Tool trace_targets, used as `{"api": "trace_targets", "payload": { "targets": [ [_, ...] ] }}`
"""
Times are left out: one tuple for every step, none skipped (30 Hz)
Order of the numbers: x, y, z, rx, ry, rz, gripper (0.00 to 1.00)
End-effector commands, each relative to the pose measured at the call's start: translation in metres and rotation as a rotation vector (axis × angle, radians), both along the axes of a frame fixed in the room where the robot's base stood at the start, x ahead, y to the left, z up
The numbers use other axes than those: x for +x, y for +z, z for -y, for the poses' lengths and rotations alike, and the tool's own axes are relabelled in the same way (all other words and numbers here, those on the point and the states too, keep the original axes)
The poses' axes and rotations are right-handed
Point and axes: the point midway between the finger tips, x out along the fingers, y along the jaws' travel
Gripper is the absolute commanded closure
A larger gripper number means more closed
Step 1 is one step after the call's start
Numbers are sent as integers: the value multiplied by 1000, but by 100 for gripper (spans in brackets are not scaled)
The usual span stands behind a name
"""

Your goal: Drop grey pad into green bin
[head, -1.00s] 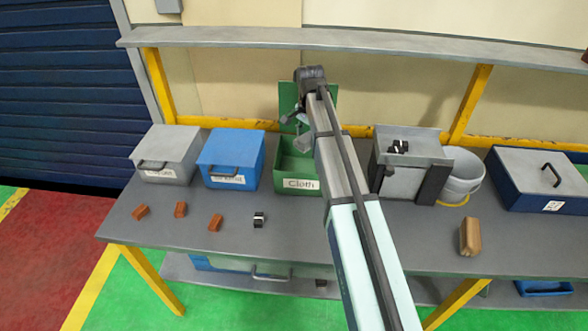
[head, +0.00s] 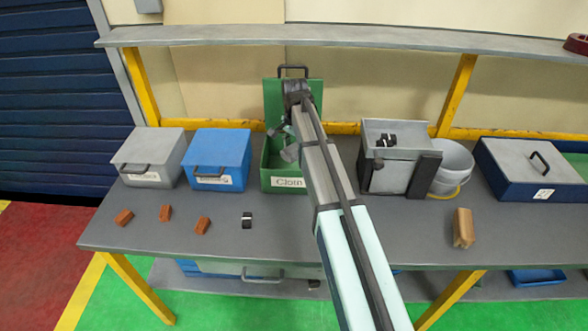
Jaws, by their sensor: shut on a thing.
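The green bin (head: 268,172) stands at the back of the bench with a "Cloth" label on its front. Its lid (head: 273,98) is open and stands upright behind it. My gripper (head: 283,141) is over the bin opening, pointing down, with my arm coming in from the lower right. It is shut on a small grey pad (head: 290,153), which hangs over the opening, inside the bin's outline in the picture. My arm hides the bin's right side. Whether the pad is below the rim, I cannot tell.
A grey box (head: 151,157) and a blue box (head: 215,157), both closed, stand left of the bin. A grey container (head: 390,178) and a bucket (head: 455,165) stand to the right. Several small brown blocks (head: 165,213) lie in front. A shelf (head: 350,43) runs above.

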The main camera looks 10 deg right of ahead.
Motion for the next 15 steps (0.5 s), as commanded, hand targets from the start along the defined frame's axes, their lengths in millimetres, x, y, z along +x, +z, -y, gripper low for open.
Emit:
{"api": "trace_targets", "payload": {
  "targets": [
    [0,0,0,0,0,0,79],
    [0,0,0,0,0,0,79],
    [0,0,0,0,0,0,27],
    [0,0,0,0,0,0,16],
    [0,0,0,0,0,0,12],
    [0,0,0,0,0,0,12],
    [0,0,0,0,0,0,12],
    [0,0,0,0,0,0,12],
    [0,0,0,0,0,0,12],
    [0,0,0,0,0,0,12],
    [0,0,0,0,0,0,12],
    [0,0,0,0,0,0,12],
    [0,0,0,0,0,0,12],
    [0,0,0,0,0,0,12],
    [0,1,0,0,0,0,12]
  ]
}}
